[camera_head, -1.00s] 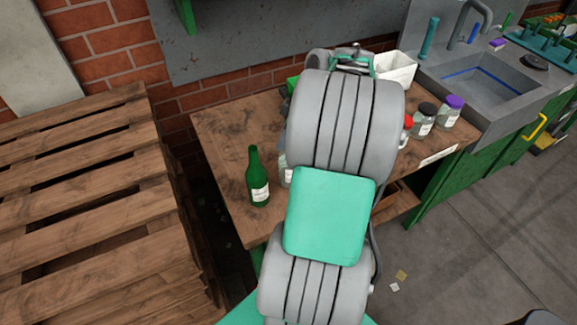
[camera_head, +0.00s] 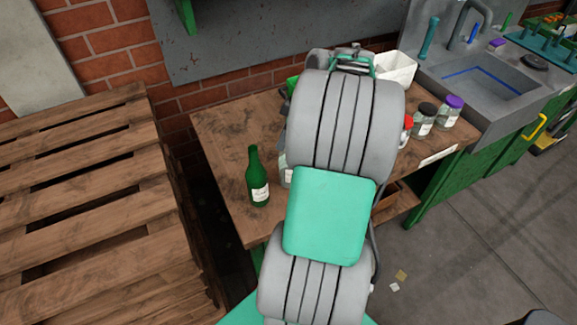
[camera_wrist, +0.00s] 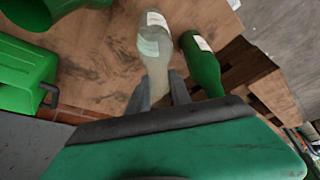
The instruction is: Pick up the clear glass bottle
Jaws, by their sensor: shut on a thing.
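The clear glass bottle (camera_wrist: 154,50) shows in the wrist view, pale and see-through with a white label at its far end. My gripper (camera_wrist: 160,88) is shut on it, one finger on each side of its narrow part. In the head view my arm hides most of the bottle; a pale sliver of glass (camera_head: 284,172) shows left of the arm, right of the green bottle, though I cannot tell for sure that it is the same bottle. My gripper is hidden behind my arm in the head view.
A green bottle (camera_head: 258,178) stands on the wooden table (camera_head: 225,135), close beside the clear one in the wrist view (camera_wrist: 203,65). Lidded jars (camera_head: 423,120) and a white bin (camera_head: 396,68) stand right of my arm. Green containers (camera_wrist: 25,65) lie left in the wrist view.

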